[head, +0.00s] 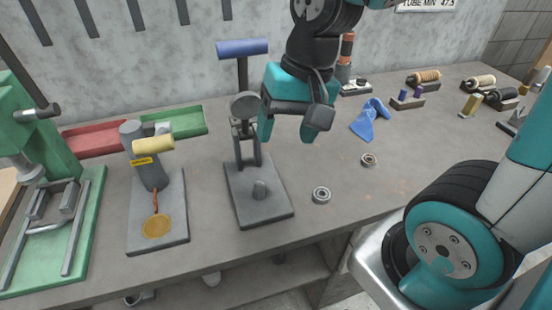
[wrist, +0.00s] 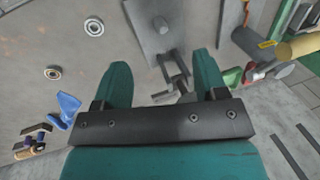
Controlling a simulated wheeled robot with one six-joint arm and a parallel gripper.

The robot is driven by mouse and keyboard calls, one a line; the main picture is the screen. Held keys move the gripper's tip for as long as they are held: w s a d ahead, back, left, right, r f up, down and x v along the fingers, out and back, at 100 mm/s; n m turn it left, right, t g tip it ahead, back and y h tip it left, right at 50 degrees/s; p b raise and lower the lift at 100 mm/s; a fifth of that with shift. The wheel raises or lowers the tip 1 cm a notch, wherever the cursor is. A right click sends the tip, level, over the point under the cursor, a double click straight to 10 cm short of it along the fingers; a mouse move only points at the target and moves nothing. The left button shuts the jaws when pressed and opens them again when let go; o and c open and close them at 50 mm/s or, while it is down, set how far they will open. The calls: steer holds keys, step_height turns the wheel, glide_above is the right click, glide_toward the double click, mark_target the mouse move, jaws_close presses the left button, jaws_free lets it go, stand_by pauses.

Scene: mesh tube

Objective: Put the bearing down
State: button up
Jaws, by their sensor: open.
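Two bearings lie flat on the grey bench. The nearer bearing (head: 321,195) is just right of the press base; it also shows in the wrist view (wrist: 94,27). The other bearing (head: 368,160) lies further back and right, and shows in the wrist view (wrist: 53,72). My gripper (head: 288,135) is above the bench, beside the upright of the small press. Its teal fingers are apart, and the wrist view shows nothing between the fingertips (wrist: 160,75) but the press and bench behind. Neither bearing touches the gripper.
The small press (head: 262,205) with a blue handle (head: 242,48) stands close left of my gripper. A yellow-handled tool (head: 153,145) and a green press (head: 50,150) stand further left. A blue cloth (head: 370,122) lies behind the bearings.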

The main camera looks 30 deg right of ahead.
steer(key=s+a+r+n+y, duration=0.1)
steer(key=s+a+r+n, duration=0.1)
steer(key=s+a+n, duration=0.5)
steer(key=s+n, duration=0.1)
steer(key=n, duration=0.2)
steer(key=shift+r+g+y, duration=0.25)
steer(key=shift+g+y, duration=0.05)
steer(key=shift+g, duration=0.1)
